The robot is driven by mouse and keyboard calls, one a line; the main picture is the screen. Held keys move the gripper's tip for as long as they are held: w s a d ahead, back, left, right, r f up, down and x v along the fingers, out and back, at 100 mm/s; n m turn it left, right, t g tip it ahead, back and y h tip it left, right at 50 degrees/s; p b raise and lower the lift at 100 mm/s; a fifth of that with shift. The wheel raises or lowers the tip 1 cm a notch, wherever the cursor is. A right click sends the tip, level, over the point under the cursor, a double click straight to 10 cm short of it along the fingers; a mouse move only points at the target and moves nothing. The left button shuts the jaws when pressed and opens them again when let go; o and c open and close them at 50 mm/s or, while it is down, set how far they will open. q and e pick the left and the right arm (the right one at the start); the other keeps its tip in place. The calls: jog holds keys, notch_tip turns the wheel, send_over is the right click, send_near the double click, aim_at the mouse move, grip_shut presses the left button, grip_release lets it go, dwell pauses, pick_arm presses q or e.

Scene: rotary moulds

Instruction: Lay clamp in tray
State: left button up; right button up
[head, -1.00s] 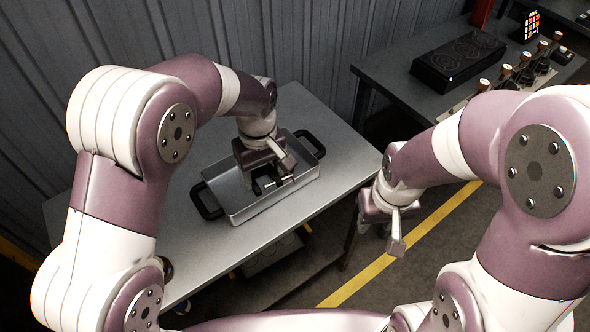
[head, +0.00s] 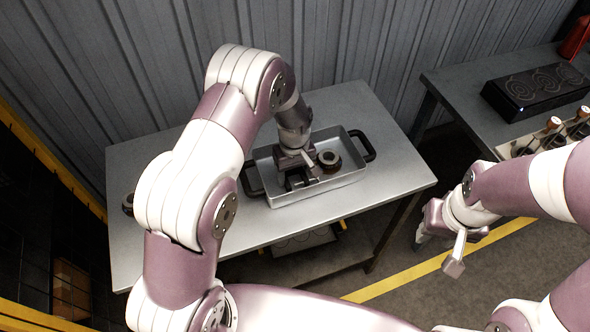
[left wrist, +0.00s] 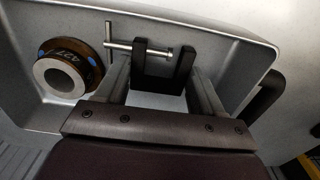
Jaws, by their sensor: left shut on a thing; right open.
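The grey metal tray (head: 352,178) with black handles sits on the table. My left gripper (head: 300,178) reaches down into the tray and is shut on the clamp. The clamp (left wrist: 152,68), dark and U-shaped with a metal screw and cross bar, sits between my fingers in the left wrist view. It shows in the head view as a dark shape (head: 296,183) low inside the tray. I cannot tell whether it touches the tray floor. My right gripper (head: 438,250) is open and empty, off the table's right side.
A round brown ring (head: 329,160) lies in the tray beside the clamp; it also shows in the left wrist view (left wrist: 68,72). A dark round thing (head: 128,203) is at the table's (head: 170,235) left edge.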

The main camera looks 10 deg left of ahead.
aim_at(295, 181)
pick_arm(q)
jog(key=shift+w+f, duration=0.1)
jog(key=shift+f, duration=0.2)
jog(key=shift+f, duration=0.1)
jog(key=o, duration=1.3)
jog(key=shift+c, duration=0.2)
notch_tip(295, 181, up, 11)
jog(key=b, duration=0.2)
jog(key=s+a+r+m, duration=0.1)
jog(key=s+a+m, duration=0.1)
jog(key=s, duration=0.6)
jog(key=s+a+r+m+t, duration=0.1)
jog(key=s+a+r+m, duration=0.1)
jog(key=s+m, duration=0.3)
jog(key=s+a, duration=0.1)
jog(key=s, duration=0.3)
jog(key=shift+s+a+r, duration=0.15)
jog(key=shift+s+a, duration=0.05)
jog(key=shift+s, duration=0.05)
